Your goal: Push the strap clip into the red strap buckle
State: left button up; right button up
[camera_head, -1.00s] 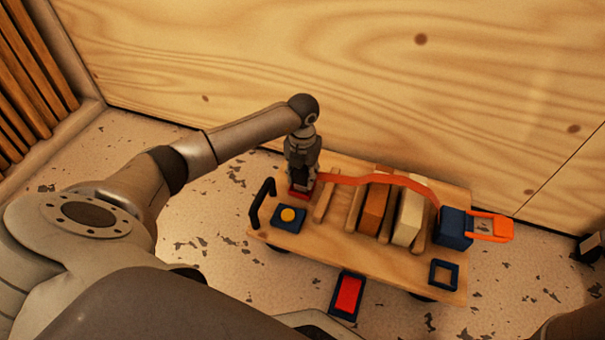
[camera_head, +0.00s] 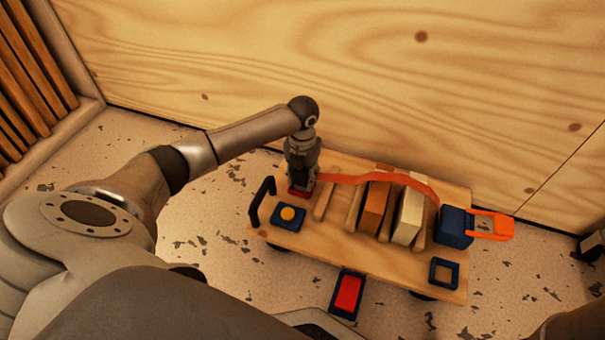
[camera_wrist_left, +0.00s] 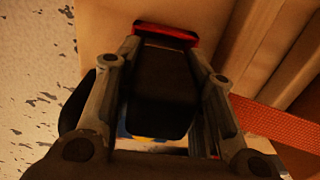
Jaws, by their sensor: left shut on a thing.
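My left gripper (camera_head: 301,184) points down over the left end of a wooden cart, near its dark handle. It is shut on the dark strap clip (camera_wrist_left: 160,92), which fills the space between the fingers in the left wrist view. The red strap buckle (camera_head: 298,194) sits on the cart deck at the fingertips; its red rim (camera_wrist_left: 166,32) shows just beyond the clip. The clip covers most of the buckle, so I cannot tell how far it is in. The orange-red strap (camera_head: 385,178) runs from the gripper over the blocks to the right. My right gripper is not in view.
A wooden wall stands close behind.

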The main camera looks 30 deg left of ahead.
pick_arm(q)
jog(key=shift+f, duration=0.1)
jog(key=o, duration=1.1)
